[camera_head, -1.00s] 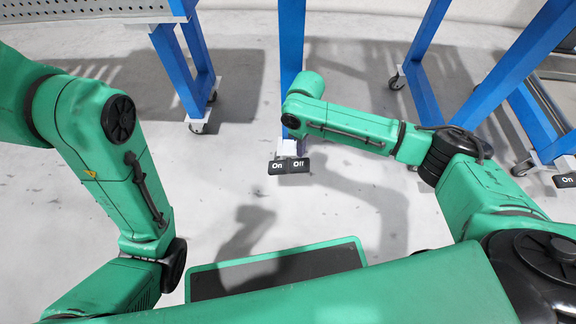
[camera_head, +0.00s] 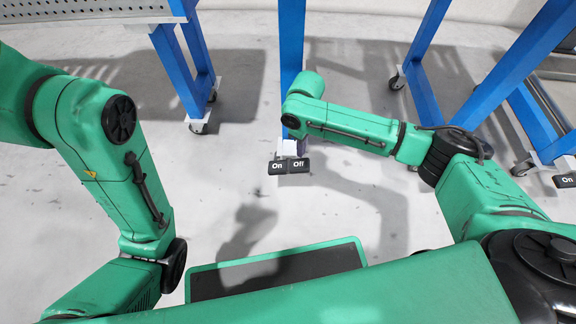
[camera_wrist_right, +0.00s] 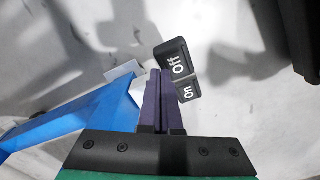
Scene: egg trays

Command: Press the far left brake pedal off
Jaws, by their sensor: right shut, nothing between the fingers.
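The brake pedal (camera_head: 289,166) is a small black pair of pads marked "On" and "Off" at the foot of a blue leg, in the middle of the head view. The Off pad (camera_wrist_right: 173,59) is large and the On pad (camera_wrist_right: 188,91) smaller in the right wrist view. My right gripper (camera_wrist_right: 160,73) is shut and empty, its purple fingers ending beside the pads in that picture. I cannot tell whether they touch the pedal. In the head view my right arm hides most of this gripper. My left gripper is out of view.
Another black pedal marked "On" (camera_head: 565,180) is at the right edge. Blue legs (camera_head: 291,40) on casters stand around the pedal, and one blue leg (camera_wrist_right: 70,115) runs close to my right fingers. Pale floor (camera_head: 240,205) in front of the pedal is clear.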

